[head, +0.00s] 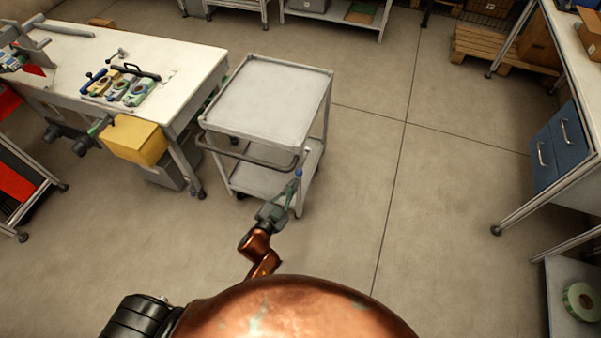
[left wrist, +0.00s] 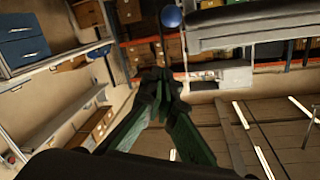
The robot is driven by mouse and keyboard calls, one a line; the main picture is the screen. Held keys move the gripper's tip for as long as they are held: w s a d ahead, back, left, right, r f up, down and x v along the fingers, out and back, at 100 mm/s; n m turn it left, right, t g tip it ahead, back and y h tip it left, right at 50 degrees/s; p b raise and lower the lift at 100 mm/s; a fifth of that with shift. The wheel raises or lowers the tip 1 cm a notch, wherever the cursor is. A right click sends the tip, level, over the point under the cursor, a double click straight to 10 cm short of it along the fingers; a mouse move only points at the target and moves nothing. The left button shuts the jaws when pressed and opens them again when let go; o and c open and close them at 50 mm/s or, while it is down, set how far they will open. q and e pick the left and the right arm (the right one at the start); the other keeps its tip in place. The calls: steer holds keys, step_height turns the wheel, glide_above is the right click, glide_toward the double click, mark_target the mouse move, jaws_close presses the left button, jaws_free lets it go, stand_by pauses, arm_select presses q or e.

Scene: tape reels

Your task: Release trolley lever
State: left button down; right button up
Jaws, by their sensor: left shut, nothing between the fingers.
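The grey trolley (head: 272,92) stands left of centre in the head view, with a flat empty top, a lower shelf and a dark push handle (head: 250,155) on its near side. A lever with a blue ball knob (head: 298,173) is at the trolley's near right corner; the knob also shows at the top of the left wrist view (left wrist: 171,17). My left gripper (head: 292,188) is just below the knob, its green fingers shut with nothing between them. In the left wrist view the fingertips (left wrist: 160,78) point towards the lever's stem. I cannot tell whether they touch it. My right gripper is out of view.
A bench with blue drawers (head: 558,145) is at the right. The floor (head: 400,190) right of the trolley is clear.

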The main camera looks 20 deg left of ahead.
mark_target(300, 172)
arm_select(q)
steer(key=w+f+b, duration=0.1)
steer(key=w, duration=0.2)
steer(key=w+f+b, duration=0.1)
steer(key=w, duration=0.2)
steer(key=w+f, duration=0.1)
steer(key=w, duration=0.2)
steer(key=shift+d+f+b, duration=0.1)
steer(key=shift+d+b, duration=0.2)
steer(key=shift+b, duration=0.1)
steer(key=shift+s+a+f, duration=0.15)
steer(key=shift+a+f, duration=0.15)
steer(key=shift+f, duration=0.1)
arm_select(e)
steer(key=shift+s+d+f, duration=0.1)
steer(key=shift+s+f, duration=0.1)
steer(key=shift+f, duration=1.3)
